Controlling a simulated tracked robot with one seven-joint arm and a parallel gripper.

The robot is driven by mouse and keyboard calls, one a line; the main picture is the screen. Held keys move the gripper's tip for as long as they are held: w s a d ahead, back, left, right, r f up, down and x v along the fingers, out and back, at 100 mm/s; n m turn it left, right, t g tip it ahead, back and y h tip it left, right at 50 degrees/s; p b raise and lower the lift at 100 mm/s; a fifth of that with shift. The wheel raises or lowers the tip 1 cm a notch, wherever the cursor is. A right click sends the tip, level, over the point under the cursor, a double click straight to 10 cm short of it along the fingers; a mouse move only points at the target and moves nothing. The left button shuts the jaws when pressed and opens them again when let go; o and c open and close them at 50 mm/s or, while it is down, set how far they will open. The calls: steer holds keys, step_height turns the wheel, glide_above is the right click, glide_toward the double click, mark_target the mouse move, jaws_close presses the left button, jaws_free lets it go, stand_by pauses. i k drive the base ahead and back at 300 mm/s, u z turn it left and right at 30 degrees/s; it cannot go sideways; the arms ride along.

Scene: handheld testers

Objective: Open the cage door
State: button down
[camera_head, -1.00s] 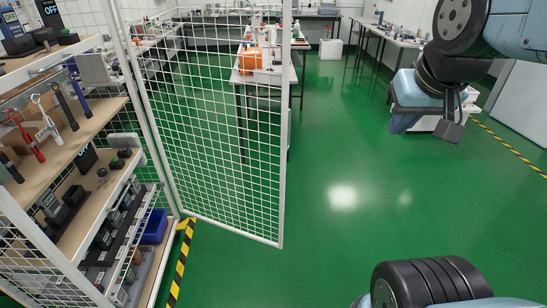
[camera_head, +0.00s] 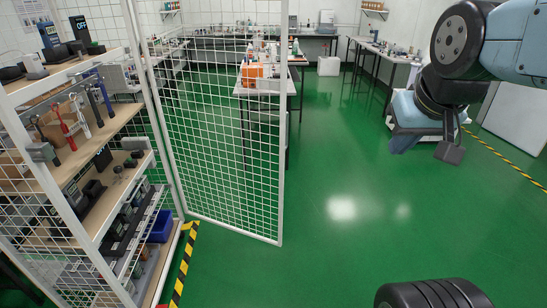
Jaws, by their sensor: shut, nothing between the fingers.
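The cage door (camera_head: 228,140) is a white wire-mesh panel in a white frame, left of centre. It stands swung out from the cage (camera_head: 150,110), with its free edge over the green floor and the shelves uncovered. My gripper (camera_head: 450,152) is dark and hangs at the right end of my arm, pointing down. It is shut and empty, well to the right of the door and apart from it. The door's latch or handle is too small to make out.
Shelves (camera_head: 85,150) with tools and testers fill the left. A workbench (camera_head: 270,88) with an orange item stands behind the door. Yellow-black tape (camera_head: 183,268) marks the floor by the shelves. The central green floor (camera_head: 340,170) is clear.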

mark_target(264, 83)
steer(key=u, duration=0.2)
steer(key=i, duration=0.85)
steer(key=z, duration=0.1)
